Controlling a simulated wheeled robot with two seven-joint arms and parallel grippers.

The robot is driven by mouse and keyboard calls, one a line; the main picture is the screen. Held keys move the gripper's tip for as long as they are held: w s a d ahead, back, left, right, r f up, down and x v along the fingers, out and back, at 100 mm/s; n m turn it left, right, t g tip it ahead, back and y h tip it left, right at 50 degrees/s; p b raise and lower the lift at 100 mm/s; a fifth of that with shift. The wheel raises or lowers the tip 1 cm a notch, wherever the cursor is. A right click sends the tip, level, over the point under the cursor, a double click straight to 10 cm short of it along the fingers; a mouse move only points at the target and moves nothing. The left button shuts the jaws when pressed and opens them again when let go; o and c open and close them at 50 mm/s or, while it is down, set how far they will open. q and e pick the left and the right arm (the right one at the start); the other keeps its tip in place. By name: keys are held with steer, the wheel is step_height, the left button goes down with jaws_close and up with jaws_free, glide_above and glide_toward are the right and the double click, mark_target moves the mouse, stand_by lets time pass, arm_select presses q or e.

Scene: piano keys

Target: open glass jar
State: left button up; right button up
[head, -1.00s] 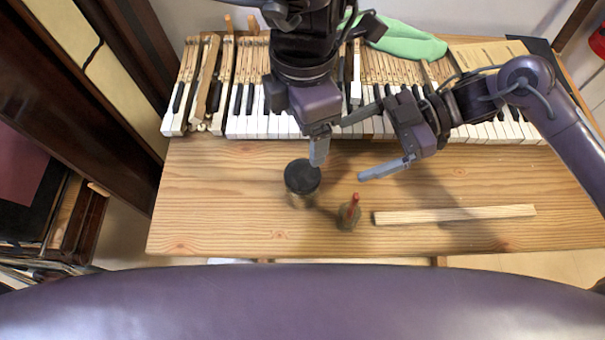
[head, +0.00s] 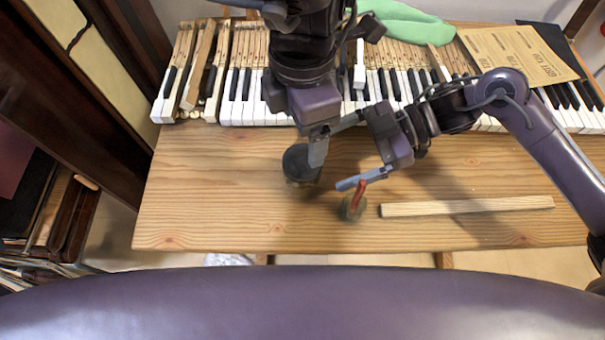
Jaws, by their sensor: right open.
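The glass jar (head: 302,167) stands on the wooden table with a dark round lid on top; its body below the lid is mostly hidden from above. My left gripper (head: 318,150) points down just above the lid's upper right edge. One grey finger shows, and the other is hidden. My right gripper (head: 338,156) is open to the right of the jar, with its fingers spread and pointing left toward it. No contact with the jar is clear.
A small round object with a red stick (head: 352,205) stands below my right gripper's lower finger. A pale wooden strip (head: 467,207) lies to its right. Piano keys (head: 245,103) run behind, with a green cloth (head: 405,22) and printed cardboard (head: 520,57). The table's left side (head: 205,190) is clear.

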mark_target(300, 171)
steer(key=x, duration=0.8)
steer(key=shift+a+f, duration=0.1)
steer(key=shift+a, duration=0.05)
